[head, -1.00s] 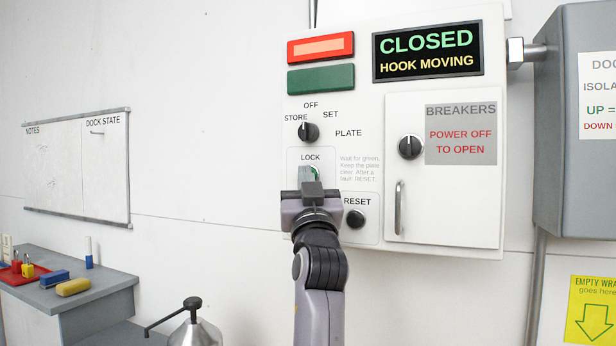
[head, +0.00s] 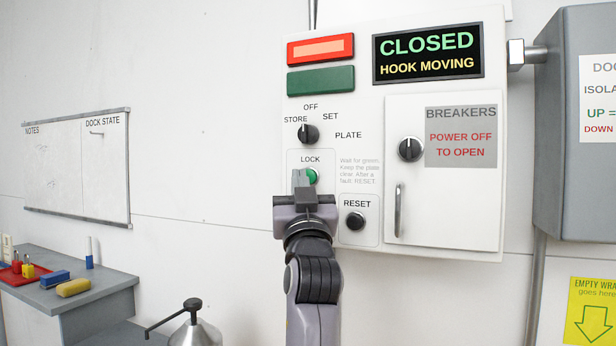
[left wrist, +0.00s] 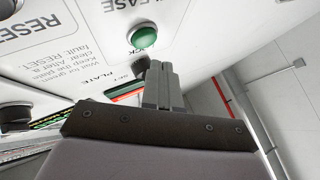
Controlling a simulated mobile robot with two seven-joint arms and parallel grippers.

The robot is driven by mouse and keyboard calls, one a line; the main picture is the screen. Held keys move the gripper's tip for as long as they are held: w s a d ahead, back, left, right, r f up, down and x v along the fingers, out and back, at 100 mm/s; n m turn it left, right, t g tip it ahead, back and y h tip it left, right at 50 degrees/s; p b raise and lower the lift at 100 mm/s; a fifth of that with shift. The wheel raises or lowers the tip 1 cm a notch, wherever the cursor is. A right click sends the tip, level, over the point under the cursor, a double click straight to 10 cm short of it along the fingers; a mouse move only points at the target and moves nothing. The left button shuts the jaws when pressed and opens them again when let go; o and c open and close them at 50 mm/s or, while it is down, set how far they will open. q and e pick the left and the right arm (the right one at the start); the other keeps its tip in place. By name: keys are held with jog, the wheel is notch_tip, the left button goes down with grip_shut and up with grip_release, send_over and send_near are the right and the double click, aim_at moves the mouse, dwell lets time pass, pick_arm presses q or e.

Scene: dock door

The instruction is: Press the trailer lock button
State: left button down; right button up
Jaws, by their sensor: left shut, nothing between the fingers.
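The green round LOCK button (head: 311,176) is on the white control panel, under the word LOCK. It also shows in the left wrist view (left wrist: 142,36), above and left of the fingertips. My left gripper (head: 301,179) is shut and empty, its fingertips just left of and below the button in the head view. The wrist view shows the fingers apart from the button. The display (head: 427,53) reads CLOSED, HOOK MOVING. The upper red lamp (head: 320,48) looks lit and the green lamp (head: 320,79) looks dark. My right gripper is not in view.
The black RESET button (head: 355,220) is right of my left gripper. A selector knob (head: 308,134) is above the LOCK button. The breaker door (head: 445,205) with its handle is at the right. A grey box (head: 580,190) stands farther right.

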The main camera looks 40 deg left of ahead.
pick_arm(q)
jog(key=s, duration=0.2)
jog(key=s+d+p, duration=0.1)
jog(key=s, duration=0.1)
jog(key=shift+d, duration=0.15)
dwell(0.6)
